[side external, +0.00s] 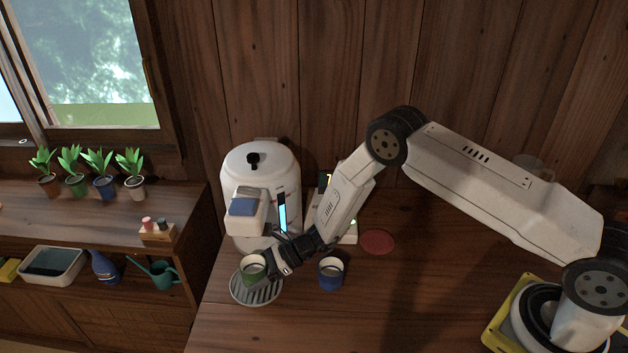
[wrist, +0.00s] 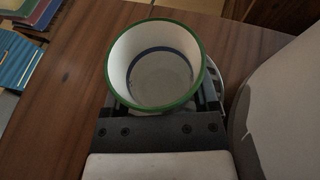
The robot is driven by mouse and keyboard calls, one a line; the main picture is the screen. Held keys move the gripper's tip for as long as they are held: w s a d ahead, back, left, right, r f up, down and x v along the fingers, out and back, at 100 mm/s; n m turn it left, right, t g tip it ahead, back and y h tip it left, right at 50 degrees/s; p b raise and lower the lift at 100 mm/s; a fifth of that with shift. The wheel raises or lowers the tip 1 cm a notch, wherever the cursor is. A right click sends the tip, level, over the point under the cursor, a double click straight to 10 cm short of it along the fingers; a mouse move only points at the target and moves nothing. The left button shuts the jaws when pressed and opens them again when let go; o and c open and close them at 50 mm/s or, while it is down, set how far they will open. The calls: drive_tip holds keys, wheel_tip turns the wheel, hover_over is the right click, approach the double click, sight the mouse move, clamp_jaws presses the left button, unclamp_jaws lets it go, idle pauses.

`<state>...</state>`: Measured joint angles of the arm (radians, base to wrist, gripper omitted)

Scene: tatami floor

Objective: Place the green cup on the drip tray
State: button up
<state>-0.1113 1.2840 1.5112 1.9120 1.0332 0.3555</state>
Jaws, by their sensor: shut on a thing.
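The green cup (side external: 253,272) is upright with a pale inside. My gripper (side external: 268,268) is shut on it, from the right in the side view. In the wrist view the cup (wrist: 156,66) shows its green rim and white inside from above and looks empty. The round, slatted grey drip tray (side external: 257,294) lies in front of the white machine. The cup appears over the tray's back part in the side view. I cannot tell whether its bottom touches the slats. In the wrist view the cup and gripper hide most of the tray.
The white machine (side external: 262,168) with a blue-topped spout (side external: 243,207) stands right behind the tray. A blue cup (side external: 331,274) stands close to the right of my gripper. A red disc (side external: 377,242) lies farther right. The front of the table is clear.

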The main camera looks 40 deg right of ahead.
drive_tip(key=o, duration=1.2)
drive_tip(key=shift+f, duration=0.1)
drive_tip(key=shift+c, duration=0.2)
drive_tip(key=shift+d+r, duration=0.1)
drive_tip(key=shift+r, duration=0.1)
drive_tip(key=v, duration=1.2)
drive_tip(key=shift+s+f, duration=0.1)
